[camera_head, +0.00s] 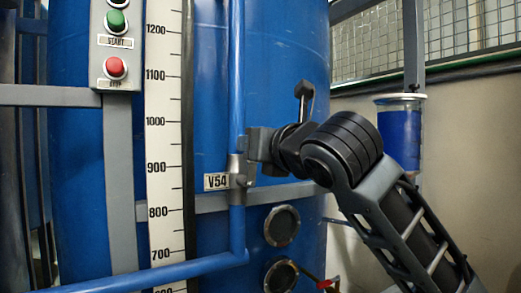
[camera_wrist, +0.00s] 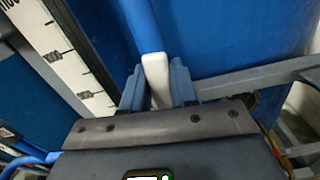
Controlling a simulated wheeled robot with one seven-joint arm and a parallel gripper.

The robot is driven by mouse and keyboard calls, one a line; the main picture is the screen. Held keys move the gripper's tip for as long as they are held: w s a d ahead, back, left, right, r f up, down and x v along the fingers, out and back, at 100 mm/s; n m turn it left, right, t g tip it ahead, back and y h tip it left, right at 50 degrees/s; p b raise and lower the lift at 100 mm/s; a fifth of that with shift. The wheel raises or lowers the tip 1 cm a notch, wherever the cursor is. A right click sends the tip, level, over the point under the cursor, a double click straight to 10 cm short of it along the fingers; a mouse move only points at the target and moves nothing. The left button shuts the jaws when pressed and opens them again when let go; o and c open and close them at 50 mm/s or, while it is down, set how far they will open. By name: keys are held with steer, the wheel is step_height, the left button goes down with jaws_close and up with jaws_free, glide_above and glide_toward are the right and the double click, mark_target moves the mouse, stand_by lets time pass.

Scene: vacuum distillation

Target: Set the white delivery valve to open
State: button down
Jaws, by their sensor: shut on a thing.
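The white valve handle (camera_wrist: 156,78) shows in the wrist view between my two fingers, roughly in line with the blue pipe (camera_wrist: 140,22) behind it. My gripper (camera_wrist: 157,88) is shut on this handle. In the head view my gripper (camera_head: 252,146) reaches from the right to the vertical blue pipe (camera_head: 237,85), just above the metal valve body (camera_head: 240,172). The label V54 (camera_head: 216,182) is just left of the valve. The handle is hidden behind my gripper in the head view, and the wrist view shows only part of it.
A large blue tank (camera_head: 275,60) stands close behind the valve. A white level scale (camera_head: 163,120) and a grey button panel (camera_head: 115,45) are to the left. A grey crossbar (camera_head: 285,193) runs below my gripper. A vessel with blue contents (camera_head: 400,135) is at right.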

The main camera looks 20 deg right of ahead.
steer(key=shift+a+n, duration=0.3)
steer(key=shift+n, duration=0.1)
steer(key=c, duration=1)
jaws_free()
steer(key=shift+o, duration=0.2)
steer(key=s+d, duration=0.1)
steer(key=s, duration=0.6)
steer(key=shift+s+b, duration=0.35)
steer(key=shift+d+f, duration=0.1)
